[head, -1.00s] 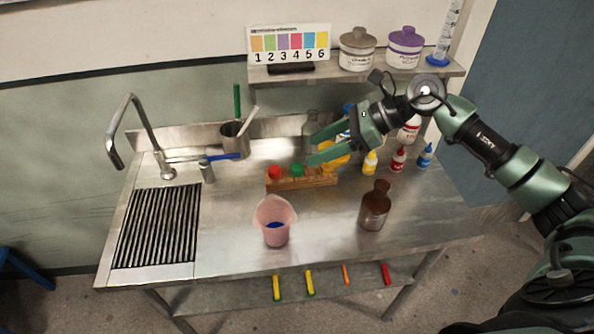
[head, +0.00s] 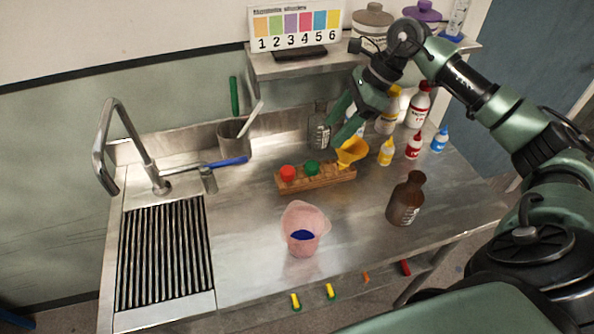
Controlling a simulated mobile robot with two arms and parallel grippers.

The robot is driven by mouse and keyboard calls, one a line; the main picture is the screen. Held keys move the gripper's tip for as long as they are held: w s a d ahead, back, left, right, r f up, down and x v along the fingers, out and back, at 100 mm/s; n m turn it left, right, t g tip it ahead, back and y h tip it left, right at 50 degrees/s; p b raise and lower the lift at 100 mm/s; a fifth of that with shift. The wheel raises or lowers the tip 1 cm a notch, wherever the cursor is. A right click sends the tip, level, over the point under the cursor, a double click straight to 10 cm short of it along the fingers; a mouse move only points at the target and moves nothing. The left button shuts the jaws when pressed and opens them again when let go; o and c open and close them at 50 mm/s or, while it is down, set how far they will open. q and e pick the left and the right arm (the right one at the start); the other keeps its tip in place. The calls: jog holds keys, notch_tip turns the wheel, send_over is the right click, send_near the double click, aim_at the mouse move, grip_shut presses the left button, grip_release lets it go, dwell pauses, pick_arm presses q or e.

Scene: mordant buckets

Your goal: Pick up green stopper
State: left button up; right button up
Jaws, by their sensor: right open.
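The green stopper (head: 311,168) sits in a wooden rack (head: 318,183) on the steel counter, between a red stopper (head: 288,173) on its left and a yellow funnel-like piece (head: 351,151) on its right. My right gripper (head: 340,122) is open and empty, above and behind the rack, up and to the right of the green stopper and apart from it. Its green fingers point down and left. My left gripper is not in view.
A pink beaker (head: 303,232) stands in front of the rack and a brown bottle (head: 407,200) to its right. A clear bottle (head: 319,127) stands behind. Small dropper bottles (head: 414,146) line the right side. The sink grate (head: 165,257) is at left.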

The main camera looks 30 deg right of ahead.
jog(key=b, duration=0.4)
send_near(314, 164)
jog(key=f, duration=0.1)
jog(key=shift+a+f, duration=0.2)
jog(key=shift+f, duration=0.2)
jog(key=shift+w+a+f, duration=0.1)
jog(key=shift+a+f, duration=0.2)
jog(key=shift+f, duration=0.2)
jog(key=shift+w+a+f, duration=0.1)
jog(key=shift+a+f, duration=0.1)
jog(key=shift+f, duration=0.1)
jog(key=p+x, duration=0.1)
jog(key=x, duration=0.1)
jog(key=p+x, duration=0.1)
jog(key=x, duration=0.1)
jog(key=shift+w+a+f+p, duration=0.1)
jog(key=shift+w+a+p, duration=0.2)
jog(key=shift+a+p, duration=0.1)
jog(key=shift+a+f, duration=0.1)
jog(key=shift+f, duration=0.35)
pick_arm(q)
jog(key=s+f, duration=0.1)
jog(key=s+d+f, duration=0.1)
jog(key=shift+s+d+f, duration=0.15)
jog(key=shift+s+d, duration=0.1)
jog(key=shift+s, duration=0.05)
pick_arm(e)
grip_shut()
